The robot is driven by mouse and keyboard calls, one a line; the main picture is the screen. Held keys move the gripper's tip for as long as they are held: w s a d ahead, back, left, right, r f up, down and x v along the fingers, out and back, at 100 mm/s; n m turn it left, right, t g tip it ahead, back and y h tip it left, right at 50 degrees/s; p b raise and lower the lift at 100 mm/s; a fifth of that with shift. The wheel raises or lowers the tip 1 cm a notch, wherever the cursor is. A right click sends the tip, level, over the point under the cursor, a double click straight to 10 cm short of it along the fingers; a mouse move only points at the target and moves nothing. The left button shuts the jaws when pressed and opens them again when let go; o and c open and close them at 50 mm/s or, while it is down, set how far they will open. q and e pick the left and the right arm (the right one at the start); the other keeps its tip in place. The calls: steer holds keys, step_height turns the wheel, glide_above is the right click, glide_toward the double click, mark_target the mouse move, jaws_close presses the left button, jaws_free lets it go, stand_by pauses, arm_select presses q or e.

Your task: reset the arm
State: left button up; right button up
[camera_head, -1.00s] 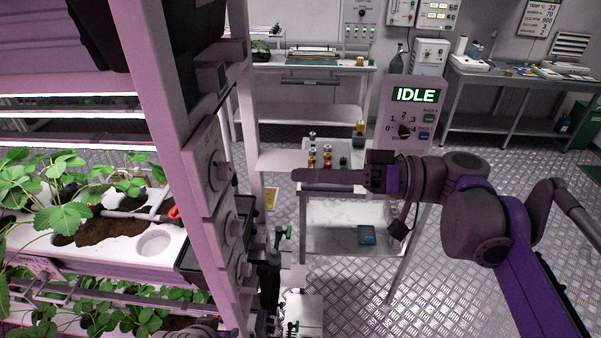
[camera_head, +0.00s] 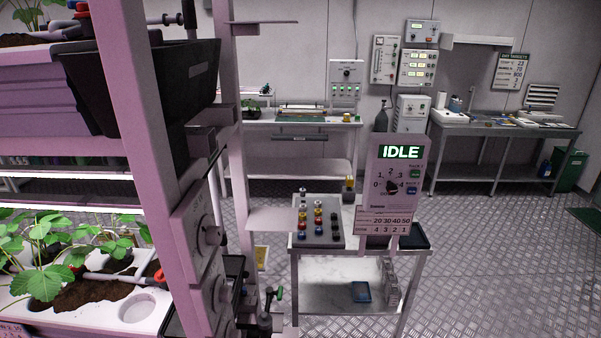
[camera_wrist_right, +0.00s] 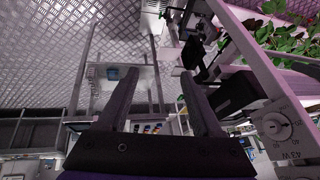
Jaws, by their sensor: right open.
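My right gripper (camera_wrist_right: 160,100) shows in the right wrist view with its two dark fingers spread apart. Nothing is between the fingers. Beyond them are the metal floor and a small table, seen at an odd angle. A rack post with a knob panel (camera_wrist_right: 275,125) stands to the right of the fingers, and I cannot tell the gap to it. Neither of my grippers shows in the head view now.
The plant rack's post (camera_head: 165,150) and knob panels (camera_head: 205,232) fill the left of the head view. A small table (camera_head: 345,255) holds a tray of coloured pieces (camera_head: 318,228) and the IDLE panel (camera_head: 400,175). Benches line the back wall. The floor (camera_head: 490,260) at right is clear.

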steer(key=d, duration=0.1)
steer(key=d+f+h, duration=0.1)
steer(key=s+d+f+t+h, duration=0.1)
steer(key=d, duration=0.1)
steer(key=shift+f+m, duration=0.25)
steer(key=shift+m, duration=0.15)
stand_by(0.4)
